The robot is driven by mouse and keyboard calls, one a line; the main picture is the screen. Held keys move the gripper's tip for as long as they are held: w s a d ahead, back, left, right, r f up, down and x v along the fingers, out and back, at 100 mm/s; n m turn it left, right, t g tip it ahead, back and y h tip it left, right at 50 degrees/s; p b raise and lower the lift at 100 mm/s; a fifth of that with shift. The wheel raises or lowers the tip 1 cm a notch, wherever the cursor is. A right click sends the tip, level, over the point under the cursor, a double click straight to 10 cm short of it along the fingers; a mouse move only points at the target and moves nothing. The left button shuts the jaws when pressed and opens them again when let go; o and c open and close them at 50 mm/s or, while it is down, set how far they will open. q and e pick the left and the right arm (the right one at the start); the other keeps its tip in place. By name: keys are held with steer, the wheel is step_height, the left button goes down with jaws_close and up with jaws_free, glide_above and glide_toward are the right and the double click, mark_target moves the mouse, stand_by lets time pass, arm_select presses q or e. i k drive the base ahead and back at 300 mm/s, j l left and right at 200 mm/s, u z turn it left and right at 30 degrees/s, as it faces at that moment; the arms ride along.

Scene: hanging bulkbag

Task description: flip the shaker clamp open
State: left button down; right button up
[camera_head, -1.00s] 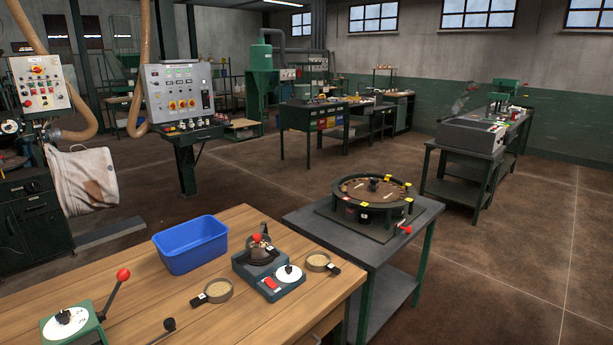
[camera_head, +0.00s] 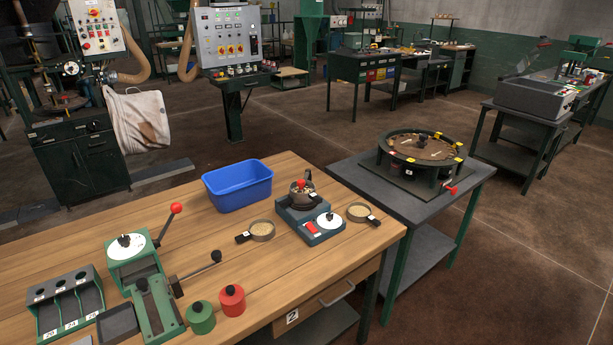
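The shaker (camera_head: 322,233) is a small dark grey-blue machine on the wooden bench (camera_head: 300,275), with a red switch and a white dial on its front. A round dark pan with pale contents sits on its left part. The clamp (camera_head: 301,184) shows as a red knob with dark metal parts over this pan; it is too small to tell whether it is latched. Two sieves with dark handles and tan contents lie on either side of the shaker, the left sieve (camera_head: 262,230) and the right sieve (camera_head: 358,212). Neither of my grippers shows.
A blue bin (camera_head: 237,186) stands left of the shaker. A green lever press (camera_head: 132,252), a slotted rack (camera_head: 68,302), a green weight (camera_head: 201,318) and a red weight (camera_head: 232,300) are at the front left. A grey table (camera_head: 440,188) with a round rig stands to the right.

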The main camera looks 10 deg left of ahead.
mark_target(301, 183)
steer(key=i+l, duration=0.2)
steer(key=l, duration=0.15)
steer(key=i+l, duration=0.15)
steer(key=l, duration=0.15)
steer(key=i+l, duration=0.2)
steer(key=l, duration=0.15)
steer(key=i+l, duration=0.2)
steer(key=l, duration=0.15)
steer(key=u, duration=1.95)
